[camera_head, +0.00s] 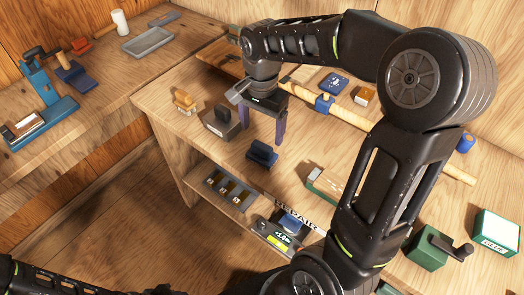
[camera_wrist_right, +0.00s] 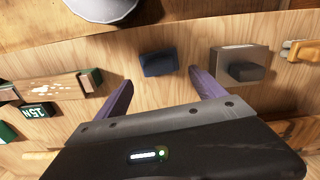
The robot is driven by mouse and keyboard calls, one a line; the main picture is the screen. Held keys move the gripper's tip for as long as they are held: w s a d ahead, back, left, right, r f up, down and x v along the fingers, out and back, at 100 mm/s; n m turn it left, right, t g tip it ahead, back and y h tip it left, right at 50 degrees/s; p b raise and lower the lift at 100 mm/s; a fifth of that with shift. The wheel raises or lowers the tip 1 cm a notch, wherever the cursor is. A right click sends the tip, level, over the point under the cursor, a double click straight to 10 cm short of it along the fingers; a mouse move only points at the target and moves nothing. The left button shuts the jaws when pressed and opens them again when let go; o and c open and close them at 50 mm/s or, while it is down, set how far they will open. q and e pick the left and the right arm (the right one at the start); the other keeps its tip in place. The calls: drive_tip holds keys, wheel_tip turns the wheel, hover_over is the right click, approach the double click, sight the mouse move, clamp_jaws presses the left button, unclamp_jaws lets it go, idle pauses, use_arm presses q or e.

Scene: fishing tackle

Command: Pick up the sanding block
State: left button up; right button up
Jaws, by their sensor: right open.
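A small dark blue block with a raised grip (camera_head: 262,153), which looks like the sanding block, lies on the wooden bench near its front edge. In the right wrist view the blue block (camera_wrist_right: 158,64) shows just beyond the gap between the fingertips. My right gripper (camera_head: 262,129) is open and empty, its purple fingers pointing down above the bench, a little behind the block. In the right wrist view the gripper (camera_wrist_right: 161,78) has its fingers wide apart, not touching the block. My left arm shows only at the bottom left; its gripper does not show clearly.
A grey block with a dark knob (camera_head: 222,122) and a tan piece (camera_head: 184,101) stand left of the blue block. A long wooden rod (camera_head: 345,117) lies behind. A green-ended box (camera_head: 326,184) lies to the right. A shelf (camera_head: 222,190) is below the bench edge.

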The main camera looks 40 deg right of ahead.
sight(262, 145)
drive_tip(key=shift+f, duration=1.15)
drive_tip(key=shift+s+f+p, duration=0.1)
drive_tip(key=shift+f+p, duration=0.25)
drive_tip(key=shift+f, duration=0.2)
wheel_tip(262, 145, down, 4)
drive_tip(key=shift+f+p, duration=0.1)
drive_tip(key=shift+p, duration=0.25)
drive_tip(key=c, duration=1.6)
drive_tip(key=shift+o, duration=0.2)
